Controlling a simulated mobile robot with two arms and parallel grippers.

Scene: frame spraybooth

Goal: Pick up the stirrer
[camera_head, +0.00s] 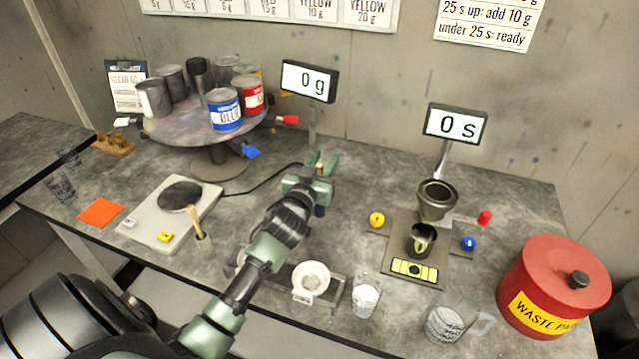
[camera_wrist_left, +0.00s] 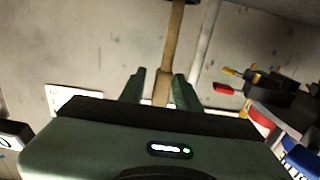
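The stirrer looks to be the wooden stick (camera_wrist_left: 172,50) in the left wrist view. It passes between the two fingers of my left gripper (camera_wrist_left: 160,84), close to the right finger. A narrow gap seems to show at the left finger, so I cannot tell whether they clamp it. In the head view my left gripper (camera_head: 321,162) is over the back middle of the table, and a bit of tan stick (camera_head: 320,171) shows between its fingers. The stick's far end is cut off in the wrist view and mostly hidden in the head view. My right gripper is not in view.
A turntable (camera_head: 180,130) with several cans stands left of the gripper. The 0 g display (camera_head: 309,81) is just behind it.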

